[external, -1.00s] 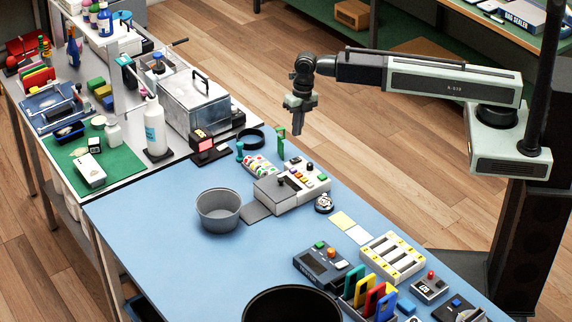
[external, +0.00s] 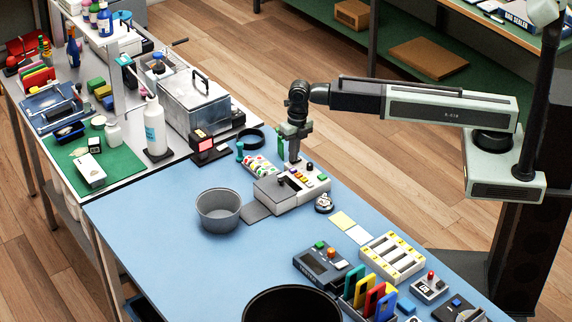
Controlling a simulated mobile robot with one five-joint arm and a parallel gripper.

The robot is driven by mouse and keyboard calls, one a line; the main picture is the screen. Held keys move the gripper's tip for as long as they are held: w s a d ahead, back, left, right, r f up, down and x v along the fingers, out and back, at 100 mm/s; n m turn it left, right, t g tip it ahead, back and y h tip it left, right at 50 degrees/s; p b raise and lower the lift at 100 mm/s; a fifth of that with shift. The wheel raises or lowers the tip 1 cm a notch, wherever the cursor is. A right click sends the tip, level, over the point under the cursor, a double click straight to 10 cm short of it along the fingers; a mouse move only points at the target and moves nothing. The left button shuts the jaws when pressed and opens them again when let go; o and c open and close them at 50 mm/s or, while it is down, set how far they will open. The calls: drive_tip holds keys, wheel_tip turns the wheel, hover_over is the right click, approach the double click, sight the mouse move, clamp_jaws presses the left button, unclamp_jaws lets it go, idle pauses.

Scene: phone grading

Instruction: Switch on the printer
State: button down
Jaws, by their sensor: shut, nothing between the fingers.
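No thing here is clearly marked as the printer. My gripper (external: 294,160) is shut and empty, pointing down just above or behind the back of the panel. I cannot tell whether the fingertips touch it.
A green upright piece (external: 280,142) stands close left of my gripper. A tray of coloured pieces (external: 259,165) and a black ring (external: 251,138) are left of it. A grey bowl (external: 218,210) stands further forward. The blue table (external: 165,235) is clear at the front left.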

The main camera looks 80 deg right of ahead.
drive_tip(key=shift+w+a+f+h, duration=0.15)
drive_tip(key=shift+a+f+h, duration=0.1)
drive_tip(key=shift+f+h, duration=0.1)
drive_tip(key=shift+s+a+g+b, duration=0.15)
drive_tip(key=shift+s+g+b, duration=0.05)
drive_tip(key=shift+g+b, duration=0.1)
drive_tip(key=shift+s, duration=0.1)
